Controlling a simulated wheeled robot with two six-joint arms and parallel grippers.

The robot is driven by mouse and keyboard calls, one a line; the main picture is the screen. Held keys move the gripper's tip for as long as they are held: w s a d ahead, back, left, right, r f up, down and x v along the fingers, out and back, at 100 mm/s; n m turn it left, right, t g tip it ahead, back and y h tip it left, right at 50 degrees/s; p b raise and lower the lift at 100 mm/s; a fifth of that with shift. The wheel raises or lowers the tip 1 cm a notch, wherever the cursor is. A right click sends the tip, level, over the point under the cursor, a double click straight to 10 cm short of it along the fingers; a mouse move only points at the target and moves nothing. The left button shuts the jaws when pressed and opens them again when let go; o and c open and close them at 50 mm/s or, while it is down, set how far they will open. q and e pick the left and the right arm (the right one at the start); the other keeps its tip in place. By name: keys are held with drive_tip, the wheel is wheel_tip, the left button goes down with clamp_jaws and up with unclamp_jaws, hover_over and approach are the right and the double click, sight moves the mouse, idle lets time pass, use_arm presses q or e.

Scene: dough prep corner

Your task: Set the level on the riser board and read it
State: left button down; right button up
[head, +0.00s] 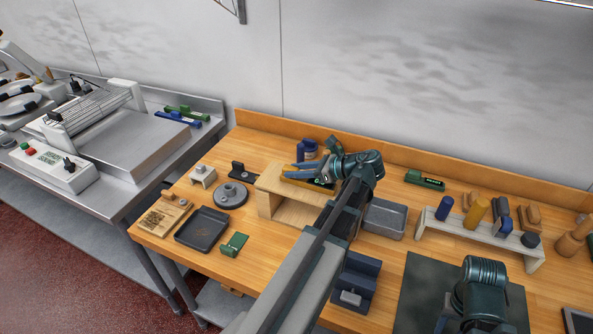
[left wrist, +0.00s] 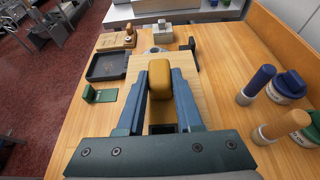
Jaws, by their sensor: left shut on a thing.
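The riser board (head: 268,188) is a pale wooden bench with an open underside, standing left of the table's middle. Its top also shows in the left wrist view (left wrist: 137,66). My left gripper (head: 295,174) is over the board, shut on a mustard-yellow block that looks like the level (head: 316,184). In the left wrist view the yellow block (left wrist: 160,78) sits between the two blue fingers. I cannot tell whether its underside touches the board, and no reading shows. My right arm's end (head: 480,283) is at the lower right over a dark mat; its fingers cannot be made out.
A black tray (head: 203,229), a grey round weight (head: 231,195) and a green bracket (head: 235,244) are left of the board. A blue jar (head: 307,149) stands behind it. A grey metal tin (head: 385,217) and a rack of tools (head: 437,231) are to the right.

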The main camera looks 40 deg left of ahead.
use_arm(q)
drive_tip(key=shift+c, duration=2.4)
unclamp_jaws()
drive_tip(key=shift+p+v, duration=1.6)
drive_tip(key=shift+v, duration=2.45)
use_arm(e)
drive_tip(key=shift+r, duration=1.6)
use_arm(q)
drive_tip(key=shift+s, duration=0.1)
use_arm(e)
drive_tip(key=shift+s, duration=0.1)
